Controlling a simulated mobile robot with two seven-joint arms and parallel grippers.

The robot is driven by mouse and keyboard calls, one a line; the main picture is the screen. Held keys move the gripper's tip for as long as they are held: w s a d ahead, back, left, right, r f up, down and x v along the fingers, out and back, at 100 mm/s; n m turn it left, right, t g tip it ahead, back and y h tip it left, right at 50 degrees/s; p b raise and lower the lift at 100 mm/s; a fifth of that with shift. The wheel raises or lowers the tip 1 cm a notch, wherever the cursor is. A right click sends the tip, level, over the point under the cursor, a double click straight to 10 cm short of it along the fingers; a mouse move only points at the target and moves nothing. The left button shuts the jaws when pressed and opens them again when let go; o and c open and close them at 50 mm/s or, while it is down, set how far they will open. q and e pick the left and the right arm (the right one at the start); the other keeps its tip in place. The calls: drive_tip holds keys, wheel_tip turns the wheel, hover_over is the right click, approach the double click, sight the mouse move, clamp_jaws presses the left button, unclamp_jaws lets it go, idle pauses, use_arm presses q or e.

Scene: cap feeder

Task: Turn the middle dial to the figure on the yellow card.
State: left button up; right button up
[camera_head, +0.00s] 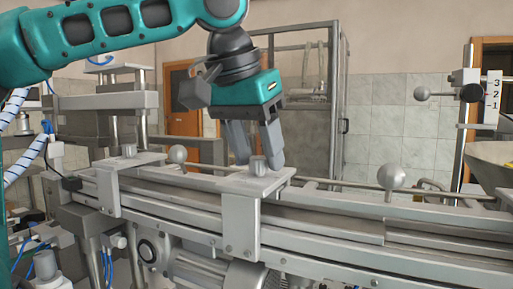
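The dial I take as the middle one (258,166) is a small grey knob on a flat metal bracket plate in the centre of the view. My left gripper (258,162) comes down from above with its two grey fingers apart, one on each side of this knob. Small gaps seem to show between fingers and knob; I cannot tell whether either touches. A similar knob (129,150) stands upright on the bracket to the left. No figures are readable by the knobs, and no yellow card can be made out. My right gripper is not in view.
The metal conveyor rail (330,234) runs across the front. Round ball knobs (391,177) stand on rods behind it. A white scale (493,95) marked 3, 2, 1 is at the upper right, above a metal bowl (490,154). A glass-sided cabinet (342,100) stands behind.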

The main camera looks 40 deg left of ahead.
use_arm(q)
clamp_jaws()
